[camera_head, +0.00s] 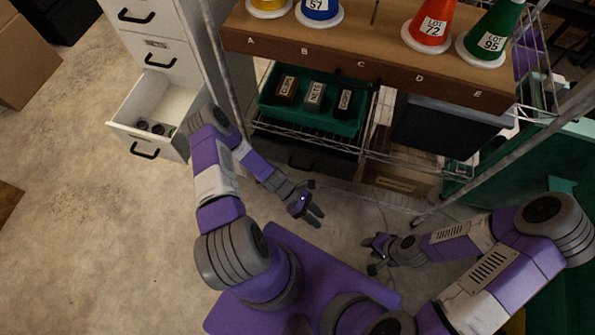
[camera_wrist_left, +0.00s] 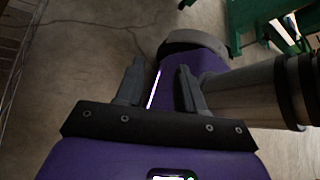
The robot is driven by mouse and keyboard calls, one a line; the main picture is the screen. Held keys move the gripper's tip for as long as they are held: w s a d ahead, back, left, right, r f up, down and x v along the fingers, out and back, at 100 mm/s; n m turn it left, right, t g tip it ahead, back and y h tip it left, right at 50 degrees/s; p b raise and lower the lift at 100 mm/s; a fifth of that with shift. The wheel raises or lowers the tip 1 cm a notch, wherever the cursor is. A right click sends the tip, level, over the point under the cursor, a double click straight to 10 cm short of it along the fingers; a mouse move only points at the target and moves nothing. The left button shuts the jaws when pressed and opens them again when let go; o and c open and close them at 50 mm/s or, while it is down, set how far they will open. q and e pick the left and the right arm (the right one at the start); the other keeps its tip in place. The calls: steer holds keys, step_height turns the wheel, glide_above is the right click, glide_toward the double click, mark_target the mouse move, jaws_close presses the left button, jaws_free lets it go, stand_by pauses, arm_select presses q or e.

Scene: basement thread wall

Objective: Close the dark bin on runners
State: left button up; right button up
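A dark bin (camera_head: 440,133) with a pale grey rim sits under the right part of the wooden shelf, its front jutting out below the board; I take it as the bin on runners. Its runners are hidden, and how far it stands out is hard to tell. My left gripper (camera_head: 313,217) is over the floor in front of the rack, left of and below the bin in the picture, open and empty. Its spread fingers show in the left wrist view (camera_wrist_left: 160,85). My right gripper (camera_head: 369,255) hangs low over the floor, apart from the bin, with fingers apart and nothing between them.
A green tray (camera_head: 268,112) with labelled boxes rests on a wire shelf, above a dark drawer (camera_head: 335,163). A cardboard box (camera_head: 400,180) stands below the bin. A rack post (camera_head: 500,150) slants at right. Cones stand on the wooden shelf (camera_head: 300,38). A file drawer (camera_head: 125,112) is open.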

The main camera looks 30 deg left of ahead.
arm_select(q)
steer(key=w+a+f+n+t+b, duration=0.15)
steer(key=w+a+n+t, duration=0.25)
steer(key=a+n+t, duration=0.7)
steer(key=w+a+f+n+t+b, duration=0.15)
steer(key=w+a+n+t, duration=0.4)
steer(key=n, duration=0.75)
steer(key=w, duration=0.2)
steer(key=w+d+y, duration=0.1)
steer(key=shift+w+r+t, duration=0.1)
steer(key=shift+w+t, duration=0.15)
steer(key=shift+w, duration=0.05)
jaws_close()
